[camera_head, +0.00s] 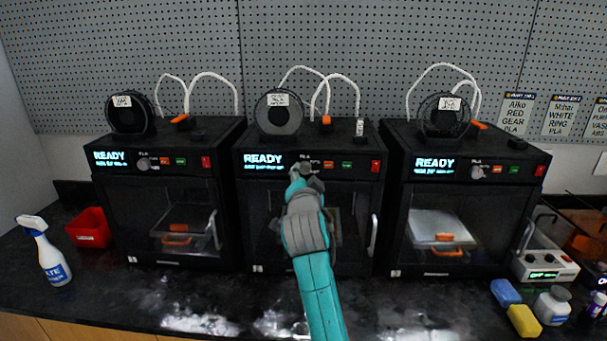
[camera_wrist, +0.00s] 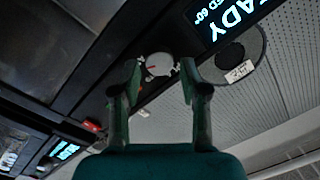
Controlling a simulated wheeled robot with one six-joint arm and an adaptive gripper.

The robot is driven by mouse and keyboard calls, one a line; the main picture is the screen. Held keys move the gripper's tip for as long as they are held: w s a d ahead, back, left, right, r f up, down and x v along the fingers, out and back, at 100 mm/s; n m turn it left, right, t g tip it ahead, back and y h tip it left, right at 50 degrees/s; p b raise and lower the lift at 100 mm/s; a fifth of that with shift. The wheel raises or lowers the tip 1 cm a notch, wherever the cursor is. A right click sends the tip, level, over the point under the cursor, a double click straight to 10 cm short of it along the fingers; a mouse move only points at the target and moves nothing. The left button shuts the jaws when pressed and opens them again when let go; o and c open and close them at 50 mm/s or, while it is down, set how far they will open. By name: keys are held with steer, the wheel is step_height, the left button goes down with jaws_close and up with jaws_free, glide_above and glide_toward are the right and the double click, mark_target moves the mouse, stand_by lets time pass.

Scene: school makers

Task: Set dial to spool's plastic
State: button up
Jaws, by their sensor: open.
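Three black printers stand in a row, each with a spool on top. The middle printer (camera_head: 259,195) carries a grey spool (camera_head: 265,124) with a white label too small to read; the spool also shows in the wrist view (camera_wrist: 216,72). My gripper (camera_head: 304,177) is in front of the middle printer's panel and hides its dial in the head view. In the wrist view the white round dial (camera_wrist: 159,70) with a red mark sits between the fingertips of my open gripper (camera_wrist: 161,74). Contact cannot be told. The middle display (camera_head: 263,160) reads READY.
The left printer (camera_head: 115,205) and right printer (camera_head: 395,205) have dials and spools too. A spray bottle (camera_head: 48,256) and red bin (camera_head: 89,228) stand at left. Sponges (camera_head: 523,320), a white jar (camera_head: 552,306) and a control box (camera_head: 546,262) are at right. Signs hang on the pegboard.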

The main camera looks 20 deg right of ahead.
steer(key=shift+x, duration=1.05)
steer(key=shift+d, duration=0.1)
jaws_close()
